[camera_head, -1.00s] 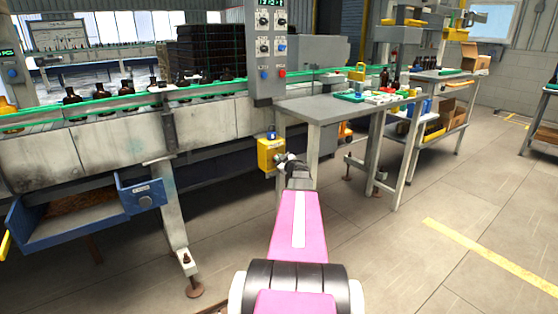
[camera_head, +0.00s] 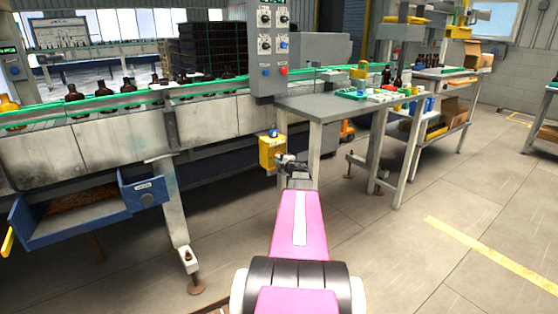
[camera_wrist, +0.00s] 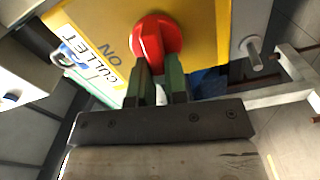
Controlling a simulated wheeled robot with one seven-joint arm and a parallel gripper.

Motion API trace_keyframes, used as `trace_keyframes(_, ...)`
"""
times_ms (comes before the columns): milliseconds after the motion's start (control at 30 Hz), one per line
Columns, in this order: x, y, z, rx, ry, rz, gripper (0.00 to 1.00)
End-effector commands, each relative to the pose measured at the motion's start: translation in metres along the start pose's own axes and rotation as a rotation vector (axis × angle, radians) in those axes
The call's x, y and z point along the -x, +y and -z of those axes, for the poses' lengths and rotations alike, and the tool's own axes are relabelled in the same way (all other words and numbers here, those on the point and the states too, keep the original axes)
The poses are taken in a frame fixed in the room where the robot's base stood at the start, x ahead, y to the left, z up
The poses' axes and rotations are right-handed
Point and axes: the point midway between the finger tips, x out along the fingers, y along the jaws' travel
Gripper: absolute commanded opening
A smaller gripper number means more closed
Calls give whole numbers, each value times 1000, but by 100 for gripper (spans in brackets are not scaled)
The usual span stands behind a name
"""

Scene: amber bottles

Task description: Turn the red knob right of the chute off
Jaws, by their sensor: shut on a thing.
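The red knob (camera_wrist: 158,36) sits on the face of a yellow box (camera_wrist: 205,22), beside printed words reading ON and CULLET. In the head view the yellow box (camera_head: 267,150) stands right of the blue chute (camera_head: 70,228), under the conveyor's control post. My gripper (camera_wrist: 158,78) is shut on the red knob, with one dark green finger on each side of its lower part. In the head view my gripper (camera_head: 284,159) reaches the box's right side, and the knob is hidden there.
A grey table (camera_head: 318,106) with small parts stands just right of and above my gripper. The conveyor (camera_head: 100,138) carries amber bottles behind the box. A metal stud (camera_wrist: 253,50) sticks out right of the knob.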

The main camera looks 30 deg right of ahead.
Motion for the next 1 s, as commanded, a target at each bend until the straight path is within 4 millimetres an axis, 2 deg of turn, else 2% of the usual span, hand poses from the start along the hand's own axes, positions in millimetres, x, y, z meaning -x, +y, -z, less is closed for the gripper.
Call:
trace_keyframes(400,0,-4,0,176,-1,1,0)
trace_keyframes(933,0,-4,0,199,-1,2,0)
trace_keyframes(967,0,-4,0,199,0,2,24)
trace_keyframes(1000,0,-4,0,199,0,2,37)
